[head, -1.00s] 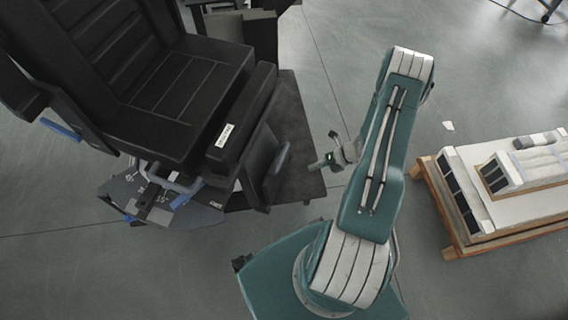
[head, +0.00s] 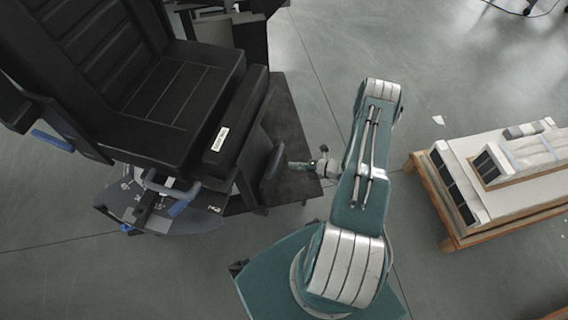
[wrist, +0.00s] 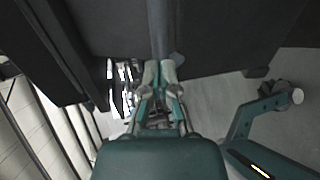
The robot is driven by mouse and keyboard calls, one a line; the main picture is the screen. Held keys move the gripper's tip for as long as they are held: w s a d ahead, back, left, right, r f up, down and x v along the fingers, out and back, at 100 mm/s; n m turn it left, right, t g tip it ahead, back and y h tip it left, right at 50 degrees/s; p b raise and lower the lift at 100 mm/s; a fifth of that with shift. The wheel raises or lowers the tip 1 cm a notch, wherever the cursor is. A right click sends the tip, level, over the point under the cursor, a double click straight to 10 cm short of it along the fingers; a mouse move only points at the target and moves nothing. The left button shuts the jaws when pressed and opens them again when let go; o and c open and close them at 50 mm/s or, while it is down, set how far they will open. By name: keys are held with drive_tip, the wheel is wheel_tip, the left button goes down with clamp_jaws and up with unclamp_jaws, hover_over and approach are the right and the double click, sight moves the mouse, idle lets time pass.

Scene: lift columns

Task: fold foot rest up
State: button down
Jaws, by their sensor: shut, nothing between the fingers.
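A black padded chair (head: 165,100) stands at the left in the head view. Its foot rest, a dark panel (head: 271,175), hangs down steeply below the front edge of the seat. My gripper (head: 292,165) is at the right side of this panel, with its tip touching it or very close; I cannot tell which. In the wrist view my gripper (wrist: 160,70) is shut with nothing held, its tips at the lower end of a grey upright bar (wrist: 160,28) between dark panels. Which of these panels is the foot rest is unclear there.
A blue-grey handle (head: 183,198) and a base plate show under the seat. A wooden pallet (head: 440,215) with white stacked parts stands at the right. Grey floor (head: 330,60) is open behind my arm.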

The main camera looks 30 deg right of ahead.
sight(271, 159)
drive_tip(key=x, duration=0.3)
drive_tip(key=shift+w+a+f, duration=0.1)
drive_tip(key=shift+w+a, duration=0.15)
drive_tip(key=shift+w, duration=0.05)
drive_tip(key=shift+g+h, duration=0.9)
drive_tip(key=shift+w+a+r, duration=0.2)
drive_tip(key=shift+w+a, duration=0.65)
drive_tip(key=shift+w, duration=0.05)
drive_tip(key=shift+w+a+r, duration=0.15)
drive_tip(key=shift+w+a, duration=0.7)
drive_tip(key=shift+w, duration=0.05)
